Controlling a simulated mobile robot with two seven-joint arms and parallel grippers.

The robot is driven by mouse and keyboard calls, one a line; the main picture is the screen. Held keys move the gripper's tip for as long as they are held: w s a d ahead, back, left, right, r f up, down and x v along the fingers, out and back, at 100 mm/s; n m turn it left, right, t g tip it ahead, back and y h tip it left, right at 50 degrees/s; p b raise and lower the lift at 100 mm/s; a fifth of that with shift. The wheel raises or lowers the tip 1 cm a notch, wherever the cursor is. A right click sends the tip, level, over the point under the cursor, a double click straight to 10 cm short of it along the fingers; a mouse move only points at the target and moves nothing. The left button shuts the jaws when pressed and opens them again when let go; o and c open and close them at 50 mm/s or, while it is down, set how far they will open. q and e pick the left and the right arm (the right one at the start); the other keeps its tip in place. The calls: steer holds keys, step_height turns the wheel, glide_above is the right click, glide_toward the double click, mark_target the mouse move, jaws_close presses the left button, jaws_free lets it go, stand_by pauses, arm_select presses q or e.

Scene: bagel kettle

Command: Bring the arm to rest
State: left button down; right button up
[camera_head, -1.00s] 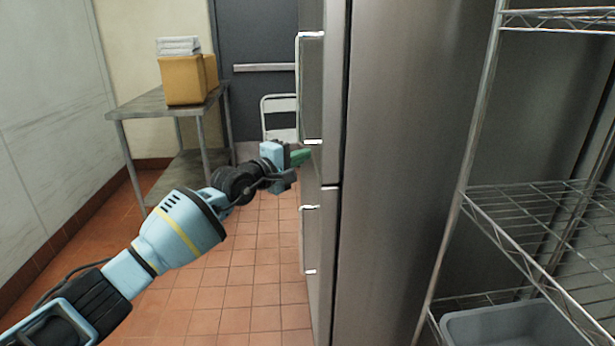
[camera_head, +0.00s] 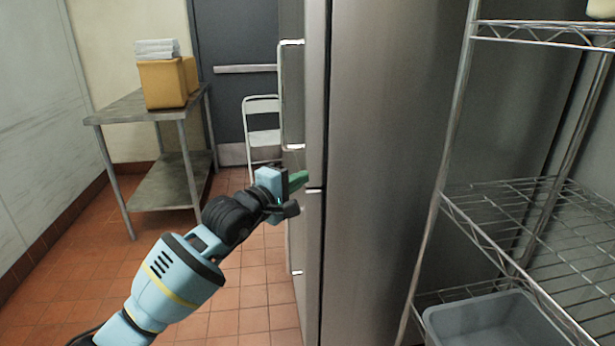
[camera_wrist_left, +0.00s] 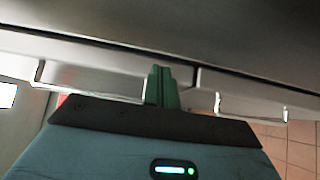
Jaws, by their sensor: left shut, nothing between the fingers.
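My left arm comes in from the lower left in the head view. My left gripper (camera_head: 299,180) is in front of the stainless steel fridge (camera_head: 390,150), close to the gap between its upper and lower doors. The green fingers are shut together with nothing between them. In the left wrist view the shut fingers (camera_wrist_left: 162,88) point at the door front, near the dark seam; I cannot tell whether they touch it. My right gripper is in neither view.
A wire shelf (camera_head: 450,200) with a grey bin (camera_head: 440,325) stands at the right. A steel table (camera_head: 115,108) holding a yellow box (camera_head: 162,84) stands at the back left. Tiled floor is free at the left.

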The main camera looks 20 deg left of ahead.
arm_select(q)
steer(key=s+d+f+n+g+h+p, duration=0.1)
steer(key=s+d+f+n+h+p, duration=0.1)
steer(key=s+d+f+n+h, duration=0.5)
steer(key=s+a+f+m+g+y+p, duration=0.1)
steer(key=s+f+m, duration=0.6)
steer(key=s, duration=0.8)
steer(key=s+a+f+m+g+y+p, duration=0.1)
steer(key=s+f+m+g+y, duration=0.3)
steer(key=s+f, duration=0.9)
steer(key=s+a+f+m+g+y+p, duration=0.1)
steer(key=s+f+m+y, duration=0.4)
steer(key=s+f+m, duration=0.5)
steer(key=s+m+g+p, duration=0.1)
steer(key=s+m, duration=0.1)
steer(key=s, duration=0.4)
steer(key=shift+s+y, duration=0.3)
steer(key=shift+s, duration=0.05)
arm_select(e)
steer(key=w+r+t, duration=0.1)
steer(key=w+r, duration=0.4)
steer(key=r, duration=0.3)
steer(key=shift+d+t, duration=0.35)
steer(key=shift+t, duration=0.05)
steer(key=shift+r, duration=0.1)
